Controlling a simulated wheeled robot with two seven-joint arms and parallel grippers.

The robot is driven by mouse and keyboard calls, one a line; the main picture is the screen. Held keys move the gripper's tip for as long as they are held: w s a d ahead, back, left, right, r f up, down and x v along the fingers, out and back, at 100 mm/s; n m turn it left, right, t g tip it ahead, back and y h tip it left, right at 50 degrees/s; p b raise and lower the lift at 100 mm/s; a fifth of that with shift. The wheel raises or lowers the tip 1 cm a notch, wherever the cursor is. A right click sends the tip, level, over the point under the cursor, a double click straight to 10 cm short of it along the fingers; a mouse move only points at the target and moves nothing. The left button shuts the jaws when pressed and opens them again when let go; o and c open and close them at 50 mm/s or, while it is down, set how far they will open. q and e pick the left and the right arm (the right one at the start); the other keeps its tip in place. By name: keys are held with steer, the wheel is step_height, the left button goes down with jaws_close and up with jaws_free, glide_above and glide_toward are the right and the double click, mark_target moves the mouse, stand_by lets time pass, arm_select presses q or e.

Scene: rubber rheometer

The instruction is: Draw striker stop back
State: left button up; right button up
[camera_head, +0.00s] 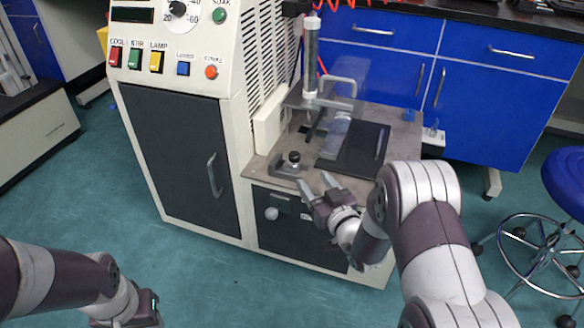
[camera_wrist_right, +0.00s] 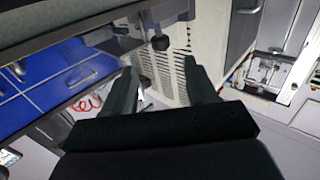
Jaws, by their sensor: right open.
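A small black knob (camera_head: 294,157) stands on a grey metal block at the front left of the machine's work plate; I take it for the striker stop. My right gripper (camera_head: 315,182) is at the plate's front edge, just in front and to the right of this knob, open and empty. In the right wrist view a black knob (camera_wrist_right: 160,43) shows beyond the gap between the open fingertips (camera_wrist_right: 160,68), apart from both. My left gripper's hand (camera_head: 135,312) is low at the left of the head view; its fingers are cut off.
The work plate (camera_head: 262,166) carries a dark pad (camera_head: 362,150), a clear guard and an upright cylinder (camera_head: 311,60). A round light knob (camera_head: 271,213) sits on the front below. The control cabinet (camera_head: 180,150) rises left. A blue stool (camera_head: 566,178) stands right.

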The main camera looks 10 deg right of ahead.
mark_target(297, 161)
steer(key=w+b, duration=0.1)
steer(key=w, duration=0.2)
steer(key=w+a+b, duration=0.1)
steer(key=w+b, duration=0.1)
steer(key=w, duration=0.2)
steer(key=w+a+b, duration=0.1)
steer(key=w+b, duration=0.1)
steer(key=w, duration=0.1)
steer(key=shift+w+a, duration=0.1)
steer(key=shift+w, duration=0.6)
steer(key=shift+r, duration=0.1)
